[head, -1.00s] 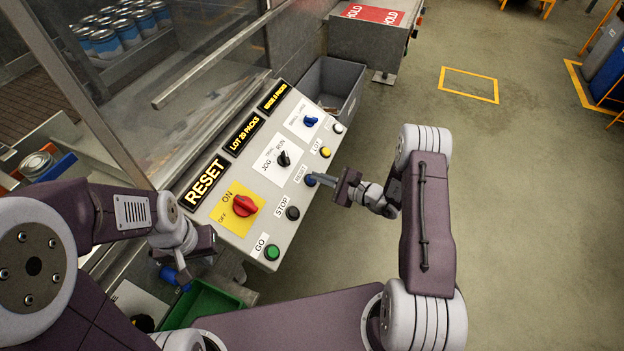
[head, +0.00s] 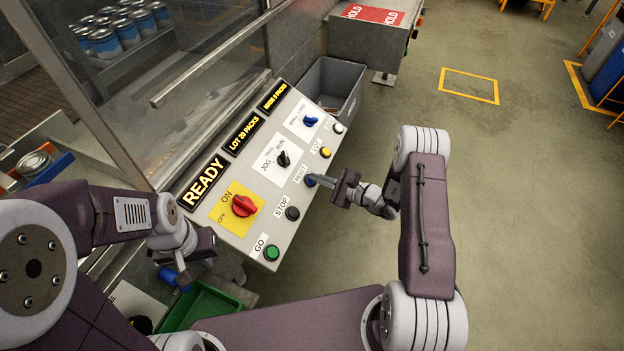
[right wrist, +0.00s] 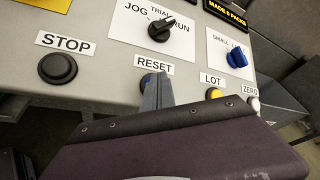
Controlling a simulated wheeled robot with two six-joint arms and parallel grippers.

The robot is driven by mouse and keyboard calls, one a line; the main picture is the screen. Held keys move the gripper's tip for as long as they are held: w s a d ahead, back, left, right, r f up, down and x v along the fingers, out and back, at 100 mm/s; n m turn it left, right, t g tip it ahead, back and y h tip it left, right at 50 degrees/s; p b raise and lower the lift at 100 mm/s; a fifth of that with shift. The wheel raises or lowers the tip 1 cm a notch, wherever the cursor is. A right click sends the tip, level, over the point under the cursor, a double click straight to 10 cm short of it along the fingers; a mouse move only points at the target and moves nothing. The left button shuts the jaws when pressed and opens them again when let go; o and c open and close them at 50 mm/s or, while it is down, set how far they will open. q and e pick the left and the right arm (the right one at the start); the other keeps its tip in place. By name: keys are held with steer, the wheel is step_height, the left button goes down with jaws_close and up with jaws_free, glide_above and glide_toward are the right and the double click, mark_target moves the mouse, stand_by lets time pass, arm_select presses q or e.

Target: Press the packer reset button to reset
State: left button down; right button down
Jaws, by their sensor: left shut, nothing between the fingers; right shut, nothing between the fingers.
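The blue reset button (head: 309,181) sits on the sloped grey control panel (head: 240,238), beside its RESET label (right wrist: 154,65). My right gripper (head: 314,180) is shut and empty, its fingertips at the button. In the right wrist view its fingers (right wrist: 158,92) cover most of the button, so I cannot see how far it is pressed. The first display (head: 203,183) reads READY in yellow letters. My left gripper (head: 183,278) is shut and empty, low beside the panel's left end, above the green bin.
The panel also holds a red ON/OFF switch (head: 243,206), a black STOP button (head: 292,213), a green GO button (head: 271,253), a yellow LOT button (head: 324,152) and selector knobs. A green bin (head: 205,306) lies below. A grey bin (head: 335,84) stands behind. Floor at right is open.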

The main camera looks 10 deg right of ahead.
steer(key=shift+s+d+r+p, duration=0.15)
steer(key=shift+d+r+p, duration=0.1)
steer(key=shift+r, duration=0.15)
steer(key=shift+s+d+r+p, duration=0.1)
steer(key=shift+r+p, duration=0.15)
steer(key=shift+r, duration=0.1)
steer(key=r+p, duration=0.1)
steer(key=s+d+r+p, duration=0.1)
steer(key=r, duration=0.1)
steer(key=d+r+p, duration=0.1)
steer(key=shift+s+r, duration=0.15)
steer(key=shift+s, duration=0.05)
stand_by(0.4)
stand_by(0.3)
